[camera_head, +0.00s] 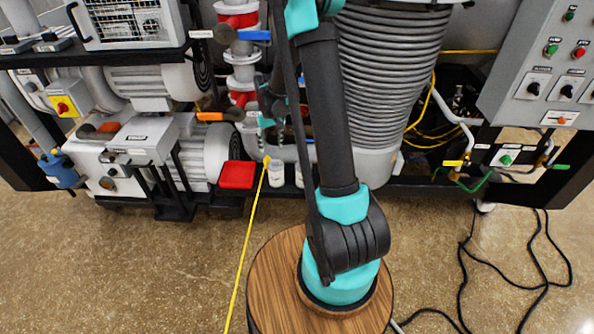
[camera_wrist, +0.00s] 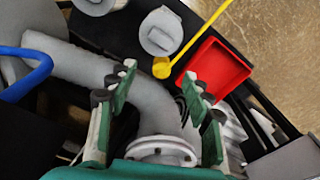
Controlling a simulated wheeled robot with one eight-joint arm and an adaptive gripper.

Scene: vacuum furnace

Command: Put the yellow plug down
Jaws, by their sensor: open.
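The yellow plug (camera_wrist: 162,68) shows in the wrist view at the end of a yellow cord, between a grey-white lidded jar and the red tray (camera_wrist: 240,72). In the head view the plug (camera_head: 266,160) is small, at the top of the cord that runs down over the floor. My gripper (camera_wrist: 160,80) is open, with its two green fingers apart. The plug appears just beyond the fingertips, and no finger visibly touches it. Whether it rests on the black ledge I cannot tell. In the head view my arm partly hides the gripper.
A white jar (camera_head: 276,174) stands right of the red tray on the dark ledge. Grey pipes, a blue handle (camera_wrist: 28,58) and a round flange (camera_wrist: 162,150) crowd the gripper. Pumps stand left and a large ribbed grey column (camera_head: 388,80) right. The floor in front is mostly clear.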

